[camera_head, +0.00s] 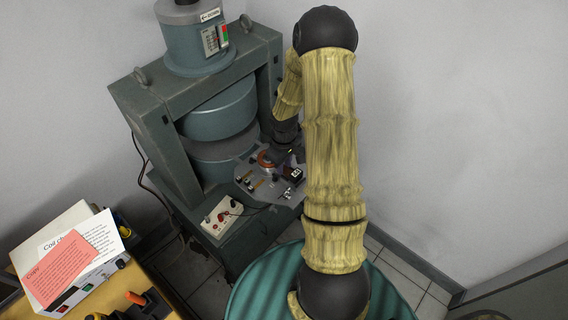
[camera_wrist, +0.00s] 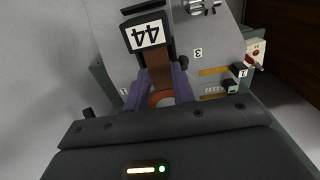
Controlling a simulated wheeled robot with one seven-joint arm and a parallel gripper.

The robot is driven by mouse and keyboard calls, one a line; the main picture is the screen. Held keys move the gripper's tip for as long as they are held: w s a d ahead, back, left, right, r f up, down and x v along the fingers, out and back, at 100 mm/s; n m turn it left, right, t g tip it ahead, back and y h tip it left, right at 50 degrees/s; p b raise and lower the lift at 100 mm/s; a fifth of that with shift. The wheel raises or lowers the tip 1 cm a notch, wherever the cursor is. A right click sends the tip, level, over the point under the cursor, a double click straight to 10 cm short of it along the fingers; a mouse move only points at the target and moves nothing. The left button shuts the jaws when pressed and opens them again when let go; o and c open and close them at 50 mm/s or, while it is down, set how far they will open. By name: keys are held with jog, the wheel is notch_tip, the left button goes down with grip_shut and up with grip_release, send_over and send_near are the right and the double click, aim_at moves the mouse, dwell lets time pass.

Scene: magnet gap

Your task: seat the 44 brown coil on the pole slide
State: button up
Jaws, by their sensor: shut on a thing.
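My gripper (camera_wrist: 160,88) is shut on the brown coil (camera_wrist: 159,74); its two purple fingers flank the brown part. An orange-brown ring (camera_wrist: 162,99) with a pale centre shows between the fingers, partly hidden by my gripper body. In the head view my gripper (camera_head: 284,154) is low over the grey plate in front of the magnet, beside an orange-brown ring (camera_head: 265,160). I cannot tell the pole slide apart, or whether the coil touches it.
The grey plate (camera_head: 240,180) carries small fittings and number labels. The large blue-grey magnet frame (camera_head: 160,130) rises behind it. A white control box (camera_head: 221,217) sits at the plate's front left. A bench with a paper-covered instrument (camera_head: 85,270) is at lower left.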

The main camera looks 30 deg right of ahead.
jog(key=o, duration=1.1)
jog(key=shift+s+f, duration=0.25)
jog(key=shift+f, duration=0.2)
jog(key=shift+c, duration=0.2)
jog(key=shift+a, duration=0.15)
jog(key=shift+r, duration=0.1)
jog(key=shift+w+r, duration=0.1)
jog(key=shift+r, duration=0.2)
notch_tip(320, 180, up, 18)
jog(key=p, duration=0.1)
jog(key=shift+d+f, duration=0.25)
jog(key=shift+d, duration=0.1)
jog(key=shift+w, duration=0.1)
